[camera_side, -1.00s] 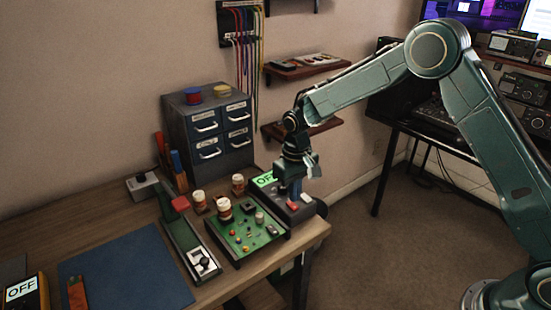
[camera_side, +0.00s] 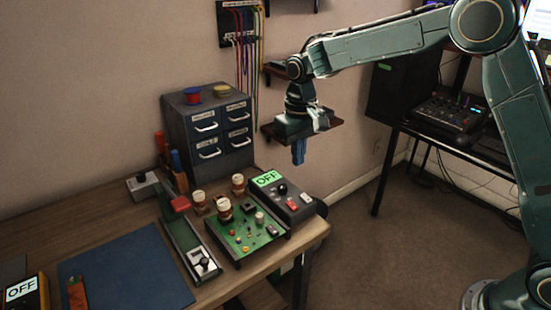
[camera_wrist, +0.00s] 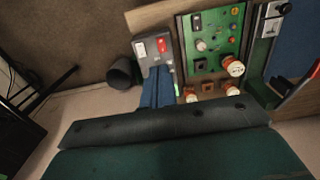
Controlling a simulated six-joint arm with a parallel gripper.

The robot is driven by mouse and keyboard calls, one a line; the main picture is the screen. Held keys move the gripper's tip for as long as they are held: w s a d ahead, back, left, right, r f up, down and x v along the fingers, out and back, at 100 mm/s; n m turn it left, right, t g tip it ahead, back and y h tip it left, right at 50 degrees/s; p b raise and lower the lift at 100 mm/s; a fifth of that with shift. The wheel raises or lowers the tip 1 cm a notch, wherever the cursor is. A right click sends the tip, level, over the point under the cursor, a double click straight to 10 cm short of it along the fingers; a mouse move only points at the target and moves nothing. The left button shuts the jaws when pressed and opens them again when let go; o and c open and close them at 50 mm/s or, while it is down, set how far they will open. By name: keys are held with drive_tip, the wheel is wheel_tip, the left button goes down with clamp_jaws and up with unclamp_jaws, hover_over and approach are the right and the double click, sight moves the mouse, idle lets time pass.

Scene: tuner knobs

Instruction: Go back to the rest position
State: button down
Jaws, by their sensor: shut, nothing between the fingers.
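My gripper (camera_side: 299,152) hangs in the air above the right end of the workbench, with its blue fingers pointing down. The fingers are together and hold nothing. Below it, apart from it, is a grey tuner box (camera_side: 287,194) with a black knob, a red and a white switch and a green display reading OFF. In the wrist view my gripper's blue fingers (camera_wrist: 157,88) cover part of the tuner box (camera_wrist: 152,47), and its knob is hidden there.
A green circuit board (camera_side: 247,232) with several knobs and parts lies left of the box. Brown and white jars (camera_side: 238,184) stand behind it. A drawer cabinet (camera_side: 208,135) stands at the back. A wall shelf (camera_side: 330,128) is close behind my gripper. Open floor lies to the right.

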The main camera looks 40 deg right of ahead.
drive_tip(key=shift+r, duration=0.1)
drive_tip(key=s+d+r+t, duration=0.3)
drive_tip(key=s+d+r, duration=0.1)
drive_tip(key=s+r, duration=0.95)
drive_tip(key=s+d+f+t, duration=0.1)
drive_tip(key=s, duration=0.8)
drive_tip(key=s+d+f+t, duration=0.1)
drive_tip(key=s, duration=0.8)
drive_tip(key=shift+s+d+f+t, duration=0.25)
drive_tip(key=shift+s+d+t, duration=0.05)
drive_tip(key=shift+s+d, duration=0.1)
